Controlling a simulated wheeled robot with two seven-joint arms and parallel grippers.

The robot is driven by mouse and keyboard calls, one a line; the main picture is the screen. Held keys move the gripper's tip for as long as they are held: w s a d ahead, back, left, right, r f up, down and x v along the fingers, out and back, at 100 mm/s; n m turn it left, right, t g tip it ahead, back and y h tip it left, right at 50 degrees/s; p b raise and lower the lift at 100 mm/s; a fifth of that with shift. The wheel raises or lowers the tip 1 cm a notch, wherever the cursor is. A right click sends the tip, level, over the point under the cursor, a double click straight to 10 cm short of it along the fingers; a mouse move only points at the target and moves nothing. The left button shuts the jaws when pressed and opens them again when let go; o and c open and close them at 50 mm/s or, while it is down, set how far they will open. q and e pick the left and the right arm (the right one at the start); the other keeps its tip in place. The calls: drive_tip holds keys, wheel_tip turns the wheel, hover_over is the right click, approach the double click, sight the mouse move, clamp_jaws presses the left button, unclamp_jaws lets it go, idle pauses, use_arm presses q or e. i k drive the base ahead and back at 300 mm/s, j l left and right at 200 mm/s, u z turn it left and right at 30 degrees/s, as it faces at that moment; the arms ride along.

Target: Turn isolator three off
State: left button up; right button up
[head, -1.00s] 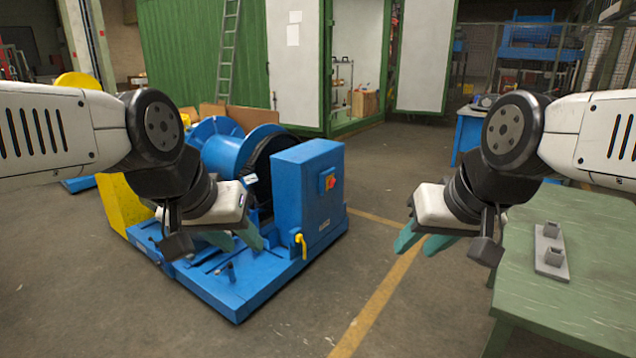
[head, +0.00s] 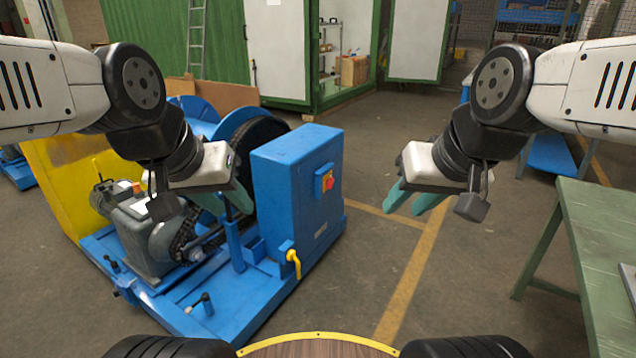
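A blue cabinet (head: 300,195) stands on the blue machine base, with a small red and yellow rotary switch (head: 328,182) on its right face. A yellow lever handle (head: 294,262) sits low at the cabinet's near corner. No isolator number is readable, so I cannot tell which is isolator three. My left gripper (head: 222,203) shows in front of the machine, left of the cabinet, its teal fingers apart and empty. My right gripper (head: 411,203) is over the floor right of the cabinet, open and empty. Neither appears to touch the switch or the handle.
A grey motor (head: 146,232) and a chain (head: 184,235) sit on the base beside a yellow guard (head: 62,185). A green table (head: 605,250) stands at right. Open floor (head: 385,260) lies between cabinet and table. A green container (head: 290,55) is behind.

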sight(329, 182)
drive_tip(key=i, duration=2.35)
drive_tip(key=j+u, duration=0.05)
